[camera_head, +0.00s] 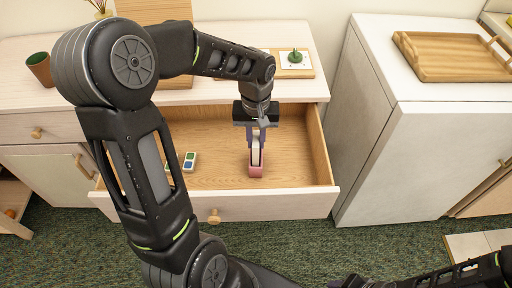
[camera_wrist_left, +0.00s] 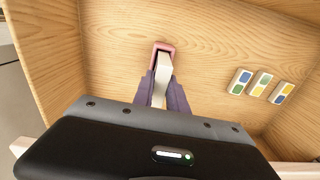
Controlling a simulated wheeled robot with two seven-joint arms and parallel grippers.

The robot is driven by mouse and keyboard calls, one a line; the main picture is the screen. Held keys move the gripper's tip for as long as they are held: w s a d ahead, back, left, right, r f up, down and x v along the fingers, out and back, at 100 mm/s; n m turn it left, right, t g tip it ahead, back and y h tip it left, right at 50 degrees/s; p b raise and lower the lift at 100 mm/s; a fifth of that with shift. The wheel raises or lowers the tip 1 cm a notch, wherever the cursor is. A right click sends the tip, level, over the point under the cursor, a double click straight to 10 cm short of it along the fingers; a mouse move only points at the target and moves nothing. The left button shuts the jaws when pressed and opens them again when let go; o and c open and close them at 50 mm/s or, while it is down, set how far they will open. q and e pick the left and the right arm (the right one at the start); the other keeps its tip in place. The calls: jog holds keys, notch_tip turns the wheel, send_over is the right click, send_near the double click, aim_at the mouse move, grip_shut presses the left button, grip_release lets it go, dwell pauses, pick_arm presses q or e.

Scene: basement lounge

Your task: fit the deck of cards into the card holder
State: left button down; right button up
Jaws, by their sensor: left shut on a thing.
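The card holder (camera_head: 256,171) is a small pink piece standing on the floor of the open drawer (camera_head: 222,180). My left gripper (camera_head: 257,143) points down into the drawer, its purple fingers shut on the white deck of cards (camera_head: 256,156). The deck is upright, just above or partly inside the holder. In the left wrist view the pink holder (camera_wrist_left: 165,46) wraps around the far end of the deck (camera_wrist_left: 162,72); how deep the deck sits is hidden. My right gripper (camera_head: 360,283) is at the bottom edge, partly cut off, its jaws unclear.
Several small coloured tiles (camera_head: 189,162) lie on the drawer floor left of the holder; they also show in the wrist view (camera_wrist_left: 262,84). The drawer walls surround the gripper. A wooden tray (camera_head: 450,68) stands on the white cabinet at right. A brown cup (camera_head: 40,69) stands on the dresser.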

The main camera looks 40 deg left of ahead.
pick_arm(q)
jog(key=shift+f, duration=1.85)
jog(key=shift+f+b, duration=0.25)
jog(key=shift+b, duration=0.1)
jog(key=c, duration=1.3)
grip_release()
jog(key=shift+r, duration=0.1)
jog(key=shift+r, duration=0.15)
notch_tip(320, 180, up, 12)
jog(key=shift+r+p, duration=0.1)
jog(key=shift+p, duration=0.65)
